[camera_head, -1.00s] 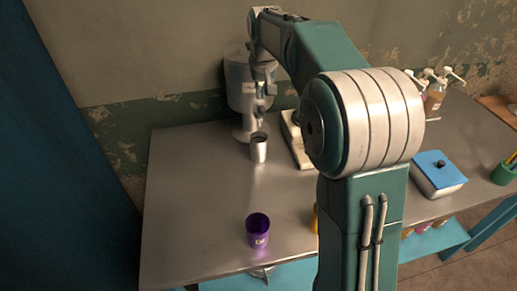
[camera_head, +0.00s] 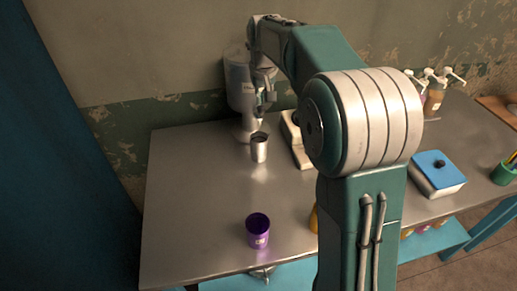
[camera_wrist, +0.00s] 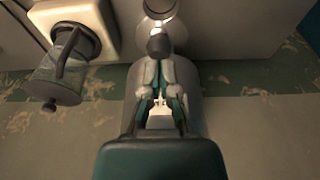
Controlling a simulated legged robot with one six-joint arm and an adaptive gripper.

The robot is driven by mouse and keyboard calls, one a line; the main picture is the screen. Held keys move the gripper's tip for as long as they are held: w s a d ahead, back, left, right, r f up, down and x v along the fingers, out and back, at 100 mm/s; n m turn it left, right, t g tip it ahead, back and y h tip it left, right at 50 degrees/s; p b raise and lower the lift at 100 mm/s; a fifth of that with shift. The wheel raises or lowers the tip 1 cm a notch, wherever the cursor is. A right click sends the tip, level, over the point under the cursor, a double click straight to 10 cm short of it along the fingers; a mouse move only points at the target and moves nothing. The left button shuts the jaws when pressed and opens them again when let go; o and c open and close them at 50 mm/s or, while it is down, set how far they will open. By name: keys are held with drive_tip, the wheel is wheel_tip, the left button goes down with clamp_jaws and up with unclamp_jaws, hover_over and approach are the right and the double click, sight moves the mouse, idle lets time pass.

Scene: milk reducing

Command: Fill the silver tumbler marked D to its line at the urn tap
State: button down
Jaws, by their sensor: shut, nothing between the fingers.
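The silver tumbler (camera_head: 259,149) stands upright on the table below the front of the urn. Its mark and line cannot be read. The metal urn (camera_head: 238,88) stands against the wall, partly behind my arm. My gripper (camera_head: 264,98) is shut and empty at the urn's front, above the tumbler. In the wrist view, my gripper's fingers (camera_wrist: 158,72) point at a dark rounded part (camera_wrist: 160,45), seemingly of the tap; I cannot tell whether they touch it. The tumbler (camera_wrist: 160,8) is partly cut off at that view's top edge.
A purple cup (camera_head: 257,231) stands near the table's front edge. A dark-handled pot (camera_wrist: 58,75) sits on a pale base (camera_wrist: 105,25) beside the urn. A blue-lidded box (camera_head: 438,173) and pump bottles (camera_head: 436,92) stand at right. The table's left part is clear.

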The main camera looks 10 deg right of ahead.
drive_tip(key=shift+f, duration=1.15)
idle(6.8)
